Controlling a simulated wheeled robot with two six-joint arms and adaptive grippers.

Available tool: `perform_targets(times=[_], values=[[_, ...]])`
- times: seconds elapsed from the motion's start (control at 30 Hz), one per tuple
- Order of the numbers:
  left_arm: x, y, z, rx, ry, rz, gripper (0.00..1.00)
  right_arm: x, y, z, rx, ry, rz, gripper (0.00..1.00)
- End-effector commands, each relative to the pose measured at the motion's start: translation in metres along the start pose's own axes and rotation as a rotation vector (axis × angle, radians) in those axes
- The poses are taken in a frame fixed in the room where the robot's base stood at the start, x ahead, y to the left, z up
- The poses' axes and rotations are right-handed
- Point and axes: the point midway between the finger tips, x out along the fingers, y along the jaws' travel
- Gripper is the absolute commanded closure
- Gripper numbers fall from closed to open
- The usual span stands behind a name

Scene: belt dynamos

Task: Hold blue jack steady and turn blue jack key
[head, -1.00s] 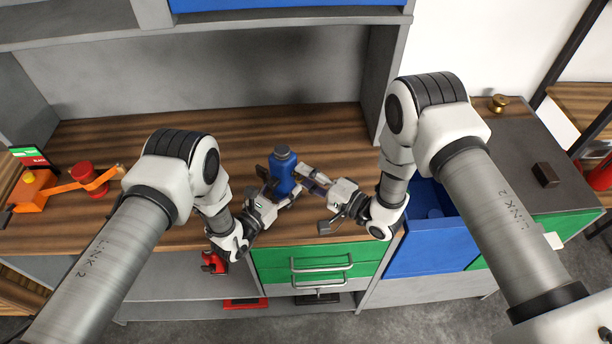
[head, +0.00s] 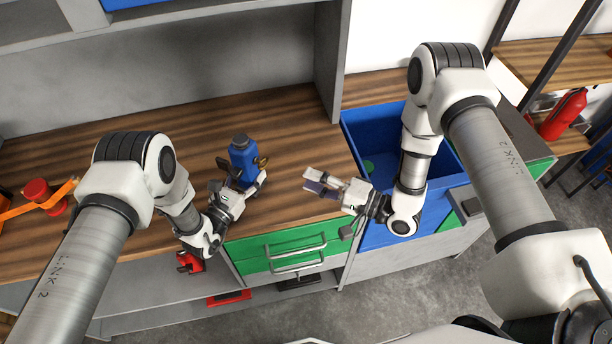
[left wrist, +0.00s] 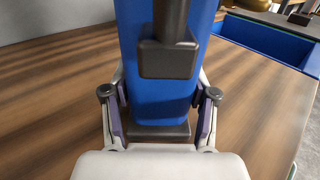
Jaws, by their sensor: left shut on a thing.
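The blue jack (head: 243,158) stands upright on the wooden worktop, with a dark grey cap on top. A small brass-coloured key (head: 263,161) sticks out of its right side. My left gripper (head: 242,184) is shut around the jack's lower body. In the left wrist view the jack (left wrist: 157,88) stands between the two fingers, with a dark block and bar in front of its upper part and a dark base below. My right gripper (head: 317,181) is open and empty over the worktop's front edge, apart from the jack and key on their right.
A large open blue bin (head: 408,172) sits right of the worktop. Green drawers (head: 275,250) are below the front edge. A red and orange device (head: 42,200) is at the far left. The worktop behind and right of the jack is clear.

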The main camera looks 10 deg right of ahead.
Motion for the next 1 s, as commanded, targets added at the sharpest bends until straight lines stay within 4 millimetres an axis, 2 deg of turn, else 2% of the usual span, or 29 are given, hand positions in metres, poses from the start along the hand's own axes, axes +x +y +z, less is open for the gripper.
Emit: perform_targets(times=[0.17,0.2,0.27,0.67,0.77,1.0], values=[[0.000,0.000,0.000,0.001,0.000,0.001,1.00,0.000,0.000,0.000,0.000,0.000,0.000,0.65],[0.000,0.000,0.000,0.001,0.000,0.001,0.35,0.000,0.000,0.000,0.000,0.000,0.000,0.65],[0.000,0.000,0.000,0.001,0.000,0.001,0.14,0.001,0.000,0.000,0.000,0.000,0.000,0.65],[-0.005,0.001,0.000,0.001,0.001,0.001,0.13,0.001,0.000,0.000,0.000,0.000,0.000,0.65],[-0.019,0.001,-0.001,-0.001,0.003,0.002,0.13,0.001,0.000,0.000,0.000,0.000,0.000,0.65],[-0.080,0.002,-0.002,-0.002,0.005,0.005,0.13,0.001,0.000,0.000,0.000,0.000,0.000,0.65]])
